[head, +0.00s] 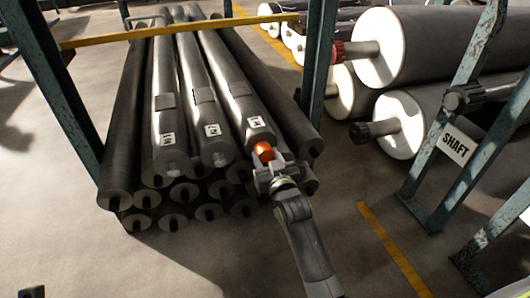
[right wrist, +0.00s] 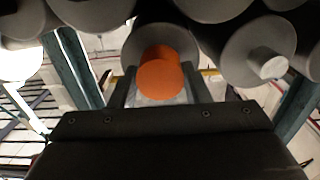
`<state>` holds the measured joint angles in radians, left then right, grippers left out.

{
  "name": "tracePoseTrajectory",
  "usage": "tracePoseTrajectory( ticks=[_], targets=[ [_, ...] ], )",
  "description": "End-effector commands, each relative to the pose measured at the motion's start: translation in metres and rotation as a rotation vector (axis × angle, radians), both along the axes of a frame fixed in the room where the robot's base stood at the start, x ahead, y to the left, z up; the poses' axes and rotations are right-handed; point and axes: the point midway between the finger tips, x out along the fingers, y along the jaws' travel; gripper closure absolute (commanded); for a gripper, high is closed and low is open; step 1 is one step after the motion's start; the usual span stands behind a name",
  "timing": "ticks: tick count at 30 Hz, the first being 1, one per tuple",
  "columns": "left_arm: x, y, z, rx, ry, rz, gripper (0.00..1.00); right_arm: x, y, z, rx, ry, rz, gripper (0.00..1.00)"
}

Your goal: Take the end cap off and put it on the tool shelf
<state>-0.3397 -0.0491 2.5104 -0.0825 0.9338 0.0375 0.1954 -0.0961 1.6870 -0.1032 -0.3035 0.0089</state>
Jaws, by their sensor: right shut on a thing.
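The orange end cap (head: 264,151) sits at the near end of a grey roll (head: 225,75) on the right of the stack's top layer. My right gripper (head: 272,168) is at that roll end, shut on the cap. In the right wrist view the cap (right wrist: 160,76) lies between the two fingers (right wrist: 158,92), in front of the roll's round end face (right wrist: 140,42). I cannot tell whether the cap is still seated in the roll. The tool shelf is not recognisable in these views. My left gripper is not in view; a small dark part shows at the lower left edge.
The stack of dark rolls (head: 118,150) stands between teal posts (head: 60,75) under a yellow bar (head: 180,30). Large rolls with white ends (head: 378,47) lie on a rack at right, with a SHAFT sign (head: 455,143). The floor in front (head: 170,265) is clear.

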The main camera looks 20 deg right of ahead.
Motion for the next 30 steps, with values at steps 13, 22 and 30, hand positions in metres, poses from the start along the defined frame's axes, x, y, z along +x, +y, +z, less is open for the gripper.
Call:
tracePoseTrajectory(
  ticks=[13,22,30],
  targets=[
    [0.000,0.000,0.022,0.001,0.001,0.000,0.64,-0.028,-0.001,0.001,0.002,0.004,-0.002,0.72],
    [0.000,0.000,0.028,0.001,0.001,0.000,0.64,-0.046,-0.002,0.000,0.001,0.003,-0.001,0.72],
    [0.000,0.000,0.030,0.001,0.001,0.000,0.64,-0.054,-0.002,0.000,0.001,0.001,-0.001,0.72]
  ],
)
